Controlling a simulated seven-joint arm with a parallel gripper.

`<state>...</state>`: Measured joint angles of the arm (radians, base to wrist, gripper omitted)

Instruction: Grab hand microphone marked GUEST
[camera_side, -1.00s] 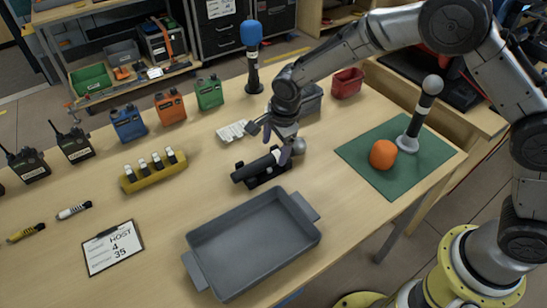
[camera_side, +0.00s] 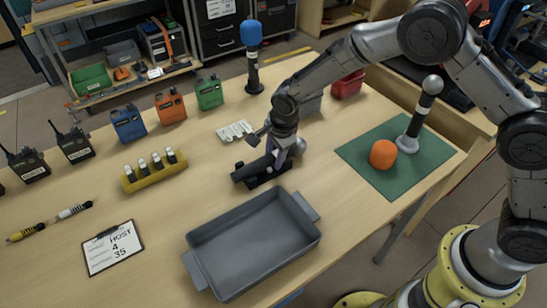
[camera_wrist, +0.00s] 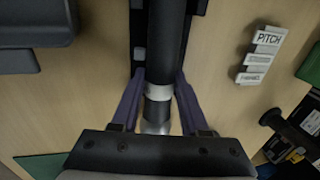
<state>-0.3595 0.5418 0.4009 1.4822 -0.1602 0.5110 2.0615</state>
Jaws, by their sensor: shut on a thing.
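A black hand microphone (camera_side: 250,172) with a silver head (camera_side: 298,146) lies in a dark cradle (camera_side: 268,183) on the table. My gripper (camera_side: 270,160) is down over it, shut on its handle. In the wrist view my gripper's purple fingers (camera_wrist: 158,88) are on both sides of the black handle (camera_wrist: 168,35), by a silver band. No GUEST mark is readable on it. A microphone with a blue head (camera_side: 251,55) stands at the back.
A grey tray (camera_side: 250,240) is in front of the cradle. An orange foam ball (camera_side: 383,154) sits on the green mat (camera_side: 365,145). A HOST clipboard (camera_side: 113,247) lies left.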

